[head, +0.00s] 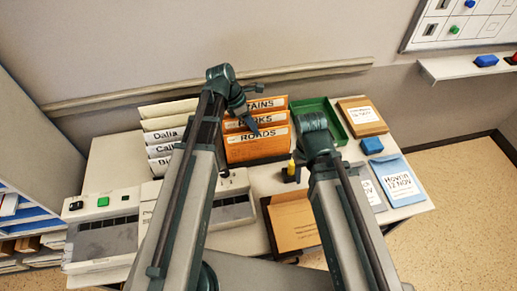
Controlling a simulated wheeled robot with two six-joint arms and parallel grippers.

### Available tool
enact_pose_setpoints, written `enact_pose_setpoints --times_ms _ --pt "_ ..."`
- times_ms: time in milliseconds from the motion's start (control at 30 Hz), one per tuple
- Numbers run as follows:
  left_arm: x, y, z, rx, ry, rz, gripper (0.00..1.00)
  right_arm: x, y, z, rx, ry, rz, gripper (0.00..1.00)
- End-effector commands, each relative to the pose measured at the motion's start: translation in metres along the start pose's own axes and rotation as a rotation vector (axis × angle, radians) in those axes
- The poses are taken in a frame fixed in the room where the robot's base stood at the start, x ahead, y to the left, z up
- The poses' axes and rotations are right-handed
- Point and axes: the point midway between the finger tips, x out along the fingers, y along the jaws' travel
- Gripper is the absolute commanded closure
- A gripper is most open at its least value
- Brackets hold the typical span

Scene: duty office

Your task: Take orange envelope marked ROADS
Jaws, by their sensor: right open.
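The orange envelope marked ROADS (260,150) stands upright, frontmost in a row of orange envelopes at the back middle of the table. Behind it are the orange envelopes marked PARKS (275,119), its first letter covered, and TRAINS (275,103), partly covered. My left gripper (252,122) hangs in front of the orange row in the picture, above ROADS; I cannot tell whether it touches anything or how its fingers stand. My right gripper (314,128) is to the right of ROADS, open, with its fingers mostly hidden by its own arm.
White envelopes (165,135) stand left of the orange row. A green tray (325,108), brown box (361,117), blue box (372,145) and blue folder (398,182) lie right. A yellow-topped dark object (291,172) and a brown folder (294,222) are in front. Grey devices (103,235) stand front left.

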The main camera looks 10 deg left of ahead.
Motion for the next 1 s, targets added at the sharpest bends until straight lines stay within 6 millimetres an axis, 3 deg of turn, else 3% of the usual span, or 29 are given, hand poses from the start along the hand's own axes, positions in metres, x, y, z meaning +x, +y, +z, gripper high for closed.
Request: enact_pose_setpoints --times_ms 333,600,767,1000 --pt "0.047 0.001 -0.002 0.001 0.0 0.0 0.78 0.044 -0.004 -0.003 0.0 0.0 0.0 0.5" --pt "0.047 0.0 0.0 0.0 0.0 0.0 0.78 0.043 -0.004 -0.003 0.0 0.0 0.0 0.5" --pt "0.047 0.0 0.0 0.0 0.0 0.0 1.0 0.043 -0.004 -0.003 0.0 0.0 0.0 0.5" --pt "0.047 0.0 0.0 0.0 0.0 0.0 1.0 0.043 -0.004 -0.003 0.0 0.0 0.0 0.5"
